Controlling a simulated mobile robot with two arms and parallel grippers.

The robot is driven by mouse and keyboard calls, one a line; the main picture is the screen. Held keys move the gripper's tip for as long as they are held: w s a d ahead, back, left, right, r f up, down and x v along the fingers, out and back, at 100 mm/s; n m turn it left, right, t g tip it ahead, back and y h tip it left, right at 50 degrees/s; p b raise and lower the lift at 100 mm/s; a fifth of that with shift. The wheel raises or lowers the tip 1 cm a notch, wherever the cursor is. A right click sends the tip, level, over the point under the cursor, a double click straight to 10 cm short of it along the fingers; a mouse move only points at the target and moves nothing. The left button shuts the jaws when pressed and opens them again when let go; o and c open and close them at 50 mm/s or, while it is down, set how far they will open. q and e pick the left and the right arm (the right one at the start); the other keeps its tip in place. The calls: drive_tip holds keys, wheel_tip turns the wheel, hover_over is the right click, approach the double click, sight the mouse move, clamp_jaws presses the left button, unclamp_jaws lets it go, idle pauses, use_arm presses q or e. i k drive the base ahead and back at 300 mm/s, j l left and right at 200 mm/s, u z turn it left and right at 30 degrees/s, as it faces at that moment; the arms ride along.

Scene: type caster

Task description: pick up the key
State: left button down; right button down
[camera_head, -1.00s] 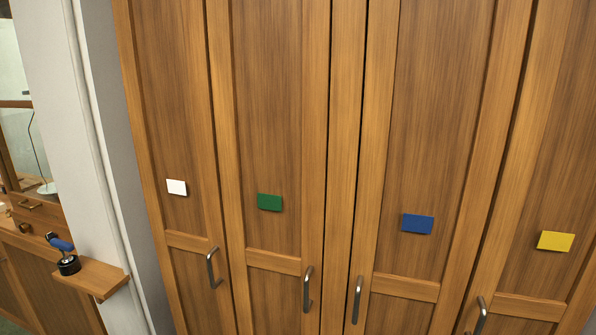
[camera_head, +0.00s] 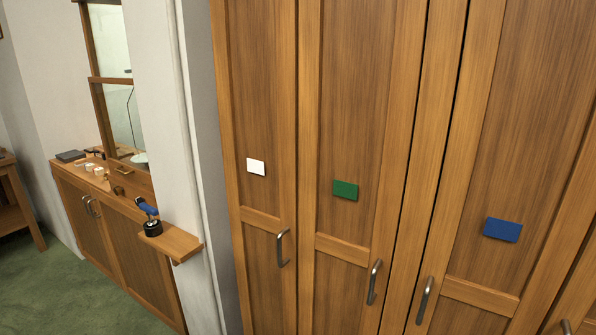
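No key can be made out in this view. A small wooden shelf (camera_head: 180,243) sticks out from the wall left of the tall cabinet. On it stands a black round object with a blue-handled tool (camera_head: 149,218) in it; I cannot tell whether a key is there. Neither of my grippers is in view.
Tall wooden cabinet doors (camera_head: 350,80) fill the right, with metal handles and a white card (camera_head: 256,167), a green card (camera_head: 346,190) and a blue card (camera_head: 502,229). A low cabinet (camera_head: 118,235) with small items stands at left. Green carpet (camera_head: 70,290) is clear.

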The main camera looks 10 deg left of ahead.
sight(151, 211)
drive_tip(key=u, duration=1.35)
